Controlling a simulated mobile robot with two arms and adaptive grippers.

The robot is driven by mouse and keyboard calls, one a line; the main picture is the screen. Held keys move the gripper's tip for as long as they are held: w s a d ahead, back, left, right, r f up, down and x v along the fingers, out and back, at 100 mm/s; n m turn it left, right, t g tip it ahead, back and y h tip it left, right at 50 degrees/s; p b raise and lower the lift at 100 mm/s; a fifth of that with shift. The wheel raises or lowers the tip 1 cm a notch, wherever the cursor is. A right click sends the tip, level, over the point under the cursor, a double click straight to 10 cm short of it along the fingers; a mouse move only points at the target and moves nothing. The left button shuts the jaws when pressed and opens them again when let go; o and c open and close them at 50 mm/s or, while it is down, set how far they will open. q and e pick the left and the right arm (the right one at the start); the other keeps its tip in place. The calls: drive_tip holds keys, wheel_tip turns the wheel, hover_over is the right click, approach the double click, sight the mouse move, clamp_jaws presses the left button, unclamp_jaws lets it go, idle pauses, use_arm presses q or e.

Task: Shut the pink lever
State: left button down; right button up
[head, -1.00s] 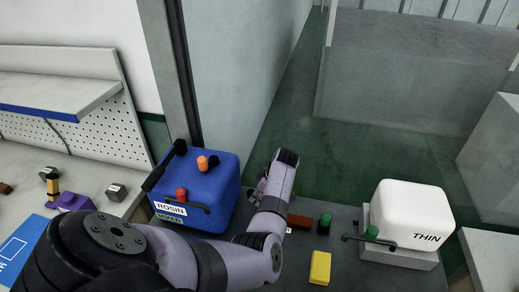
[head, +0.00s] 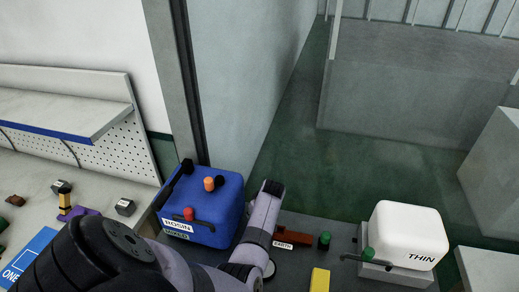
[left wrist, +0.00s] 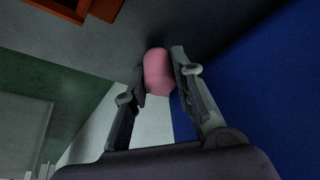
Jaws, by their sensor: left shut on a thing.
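The pink lever's rounded knob (left wrist: 157,72) shows in the left wrist view between the fingertips of my left gripper (left wrist: 160,75). The fingers are shut on it. The lever's arm and pivot are hidden there. A blue box (left wrist: 275,70) fills the right of that view, close beside the gripper. In the head view my left arm reaches past the blue ROSIN box (head: 215,210) along its right side. The fingers and the pink lever are hidden behind my arm in that view. My right gripper is in neither view.
The blue box carries a red knob (head: 189,214) and an orange knob (head: 209,183). A white THIN box (head: 408,230) with a green-knobbed lever (head: 368,254) stands at the right. Between them are a yellow block (head: 320,280), a green knob (head: 324,239) and a red-brown block (head: 285,241).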

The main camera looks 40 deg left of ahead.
use_arm(q)
drive_tip(key=shift+s+a+r+m+t+p, duration=0.1)
drive_tip(key=shift+s+a+m+t+p, duration=0.15)
drive_tip(key=shift+m+p, duration=0.3)
drive_tip(key=shift+s+a+r+m+t+p, duration=0.1)
drive_tip(key=shift+a+m+t+p, duration=0.2)
drive_tip(key=shift+m, duration=0.35)
drive_tip(key=shift+f, duration=0.15)
drive_tip(key=c, duration=1.3)
unclamp_jaws()
drive_tip(key=shift+c, duration=0.2)
drive_tip(key=shift+d, duration=0.1)
drive_tip(key=shift+s, duration=0.1)
drive_tip(key=v, duration=0.8)
